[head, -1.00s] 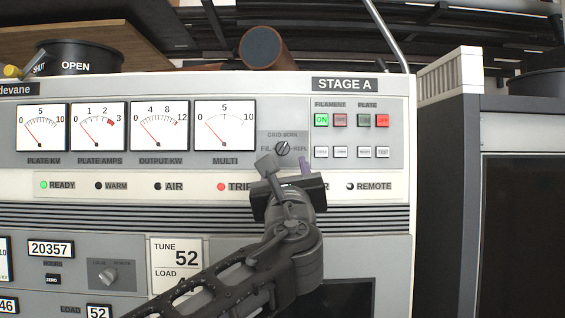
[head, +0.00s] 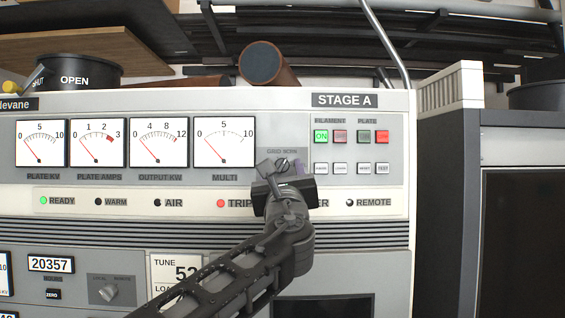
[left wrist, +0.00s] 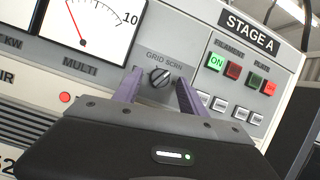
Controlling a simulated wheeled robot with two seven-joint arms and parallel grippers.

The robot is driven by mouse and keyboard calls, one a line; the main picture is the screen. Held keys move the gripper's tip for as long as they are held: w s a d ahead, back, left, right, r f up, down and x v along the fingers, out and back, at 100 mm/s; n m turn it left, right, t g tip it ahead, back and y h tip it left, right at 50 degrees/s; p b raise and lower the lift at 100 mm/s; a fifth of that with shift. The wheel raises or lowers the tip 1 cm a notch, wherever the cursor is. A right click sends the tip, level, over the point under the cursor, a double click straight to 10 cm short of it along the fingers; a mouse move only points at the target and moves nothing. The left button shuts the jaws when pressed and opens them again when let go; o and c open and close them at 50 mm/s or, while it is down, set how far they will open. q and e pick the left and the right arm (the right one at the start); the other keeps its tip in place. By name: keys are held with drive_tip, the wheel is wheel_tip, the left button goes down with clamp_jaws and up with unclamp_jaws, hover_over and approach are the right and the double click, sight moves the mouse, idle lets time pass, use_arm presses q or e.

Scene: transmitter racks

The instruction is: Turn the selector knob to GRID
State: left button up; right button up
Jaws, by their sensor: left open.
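The selector knob (head: 282,163) is a small round dark knob with a pale slot, on the panel right of the MULTI meter. It also shows in the left wrist view (left wrist: 160,77), under the lettering GRID SCRN. Its slot looks slanted, but I cannot tell which label its pointer end faces. My left gripper (head: 283,170) is in front of the knob. In the left wrist view its two purple fingers (left wrist: 159,82) are apart, one on each side of the knob, with gaps between. Contact is not visible. My right gripper is not in view.
Lit FILAMENT and PLATE buttons (head: 350,136) sit close to the right of the knob. The MULTI meter (head: 224,143) is at its upper left. A row of indicator lamps (head: 220,203) runs below. A dark cabinet (head: 520,220) stands at the right.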

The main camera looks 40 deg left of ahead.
use_arm(q)
drive_tip(key=shift+w+a+r, duration=0.1)
drive_tip(key=shift+w+a, duration=0.1)
drive_tip(key=shift+w, duration=0.05)
clamp_jaws()
idle(0.4)
